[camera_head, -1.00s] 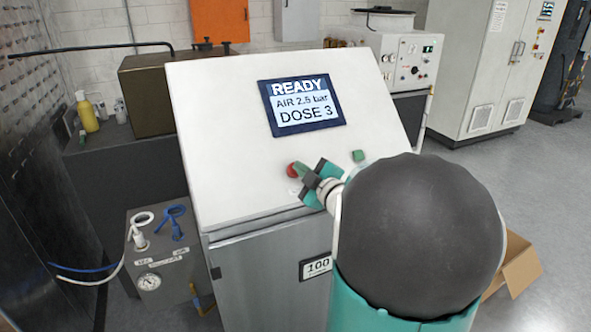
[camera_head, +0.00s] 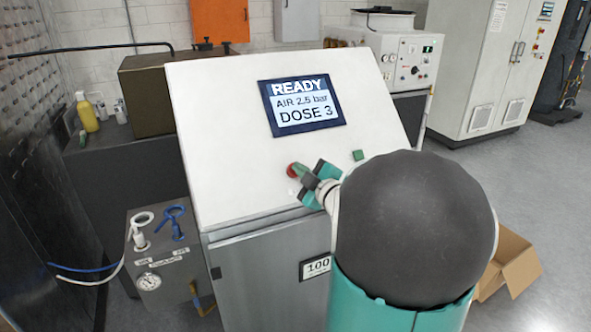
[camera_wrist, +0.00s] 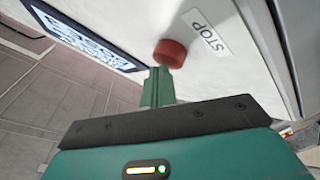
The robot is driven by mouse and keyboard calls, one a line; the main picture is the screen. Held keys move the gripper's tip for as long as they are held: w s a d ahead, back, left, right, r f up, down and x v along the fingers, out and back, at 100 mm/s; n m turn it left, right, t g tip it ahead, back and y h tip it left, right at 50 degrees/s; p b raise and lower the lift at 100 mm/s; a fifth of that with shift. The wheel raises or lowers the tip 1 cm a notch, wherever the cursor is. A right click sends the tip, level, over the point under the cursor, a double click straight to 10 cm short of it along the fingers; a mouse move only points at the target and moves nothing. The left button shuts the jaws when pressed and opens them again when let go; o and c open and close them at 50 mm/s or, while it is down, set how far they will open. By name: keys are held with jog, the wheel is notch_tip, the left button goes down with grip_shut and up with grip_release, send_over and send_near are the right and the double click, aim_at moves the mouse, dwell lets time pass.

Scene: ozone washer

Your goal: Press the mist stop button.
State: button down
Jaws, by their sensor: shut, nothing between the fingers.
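The red stop button (camera_head: 292,170) sits low on the white sloped panel (camera_head: 222,160) of the console. In the wrist view the red button (camera_wrist: 171,53) stands beside a label reading STOP (camera_wrist: 206,38). My gripper (camera_head: 301,170) is shut and empty, its green fingertips at the button. In the wrist view the fingertips (camera_wrist: 161,74) lie just below the button's edge; I cannot tell whether they touch it. A green button (camera_head: 358,155) is to the right on the same panel. The display (camera_head: 301,106) reads READY, AIR 2.5 bar, DOSE 3.
A grey box with a gauge and hoses (camera_head: 160,255) stands left of the console. A cardboard box (camera_head: 510,262) lies on the floor at right. A white cabinet (camera_head: 492,70) stands behind. My arm covers the console's lower right.

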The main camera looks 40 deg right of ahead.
jog(key=shift+w+f, duration=0.1)
jog(key=shift+f, duration=0.05)
dwell(0.4)
jog(key=shift+s+a+r, duration=0.15)
jog(key=shift+s+r, duration=0.45)
jog(key=shift+r, duration=0.05)
jog(key=s+r, duration=0.1)
jog(key=s+a+r, duration=0.1)
jog(key=s+r, duration=0.1)
jog(key=shift+s+r, duration=0.2)
jog(key=shift+r, duration=0.05)
dwell(0.3)
dwell(0.7)
